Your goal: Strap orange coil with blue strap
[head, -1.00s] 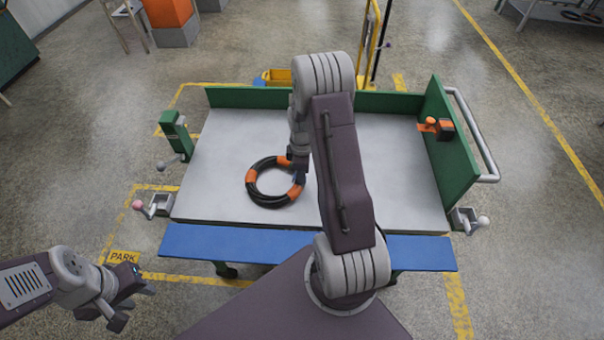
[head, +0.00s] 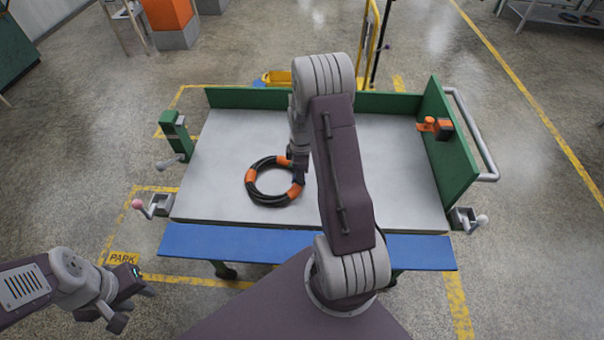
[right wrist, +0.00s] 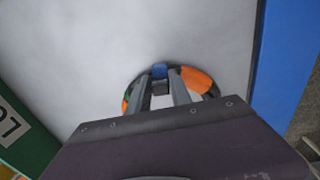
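The coil (head: 264,199), a black hose ring with several orange bands, lies flat on the grey table top, left of the middle. It also shows partly in the right wrist view (right wrist: 197,80), behind my fingers. My right gripper (head: 298,176) is over the coil's right side, pointing down. In the right wrist view a small blue strap piece (right wrist: 160,71) with a dark part below sits between the two fingertips, which look closed on it. The rest of the strap is hidden or too small to tell. My left gripper (head: 132,306) is open and empty, off the table at the lower left.
The table (head: 395,190) has a green back rail and a green right wall (head: 450,135), which holds an orange and black device (head: 437,127). A green post (head: 177,135) stands at the left edge. A blue ledge (head: 200,242) runs along the front. The table top's right half is clear.

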